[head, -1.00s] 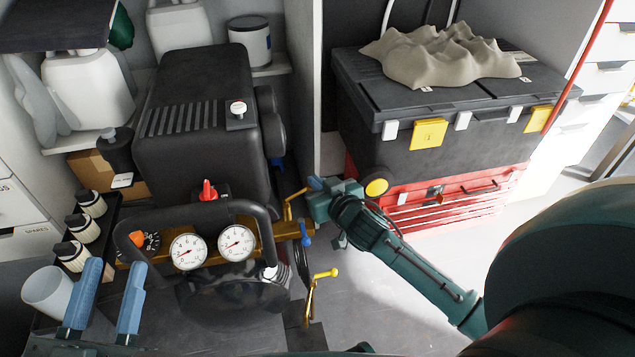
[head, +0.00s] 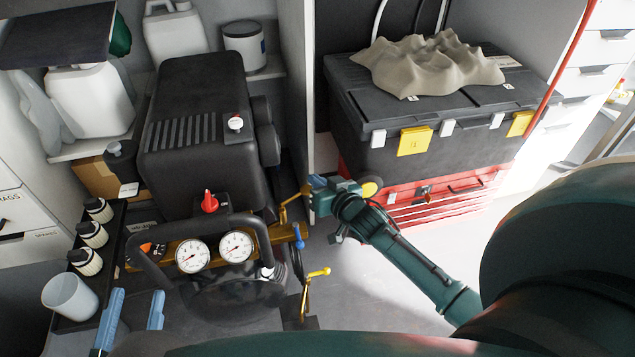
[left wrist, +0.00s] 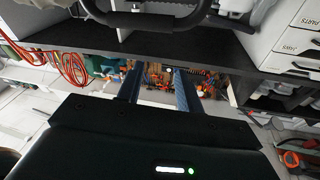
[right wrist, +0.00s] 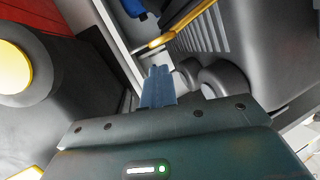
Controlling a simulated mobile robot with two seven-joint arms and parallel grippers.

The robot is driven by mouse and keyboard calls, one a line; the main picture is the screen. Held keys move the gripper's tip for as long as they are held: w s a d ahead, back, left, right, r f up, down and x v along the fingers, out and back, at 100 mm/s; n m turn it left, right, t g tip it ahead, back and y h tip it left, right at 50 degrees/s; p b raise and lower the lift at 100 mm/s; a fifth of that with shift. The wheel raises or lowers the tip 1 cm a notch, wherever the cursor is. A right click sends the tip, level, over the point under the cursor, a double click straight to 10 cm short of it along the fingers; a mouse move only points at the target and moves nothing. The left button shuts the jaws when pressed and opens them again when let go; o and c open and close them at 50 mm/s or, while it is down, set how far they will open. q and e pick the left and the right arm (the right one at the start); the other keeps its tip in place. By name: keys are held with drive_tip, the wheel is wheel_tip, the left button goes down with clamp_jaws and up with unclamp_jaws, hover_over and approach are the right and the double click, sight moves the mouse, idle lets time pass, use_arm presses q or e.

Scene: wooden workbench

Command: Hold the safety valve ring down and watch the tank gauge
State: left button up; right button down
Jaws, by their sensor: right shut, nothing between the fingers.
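The compressor (head: 195,140) stands at the left of the head view. Two round white gauges, the left one (head: 193,256) and the right one (head: 236,247), sit on its brass manifold (head: 278,234). Both needles are too small to read, and I cannot tell which is the tank gauge. I cannot pick out the safety valve ring for sure. My right gripper (head: 316,182) is shut and empty, close to the bent brass pipe (head: 287,206); its closed fingers show in the right wrist view (right wrist: 158,86). My left gripper (head: 133,312) is open and empty, low in front of the compressor.
A black carry handle (head: 140,262) arches around the gauges. A blue lever (head: 299,236) and a yellow-handled valve (head: 318,273) are at the right. A black toolbox (head: 365,125) sits on a red chest (head: 440,200).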

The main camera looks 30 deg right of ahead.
use_arm(q)
drive_tip(key=shift+w+a+r+n+g+y+p, duration=0.1)
drive_tip(key=shift+a+n+g+y+p, duration=0.25)
drive_tip(key=shift+y+p, duration=0.25)
drive_tip(key=shift+w+a+n+g+y+p, duration=0.1)
drive_tip(key=shift+a+n+g+y+p, duration=0.2)
drive_tip(key=shift+g+y+p, duration=0.3)
use_arm(e)
drive_tip(key=v, duration=1)
drive_tip(key=shift+r, duration=0.15)
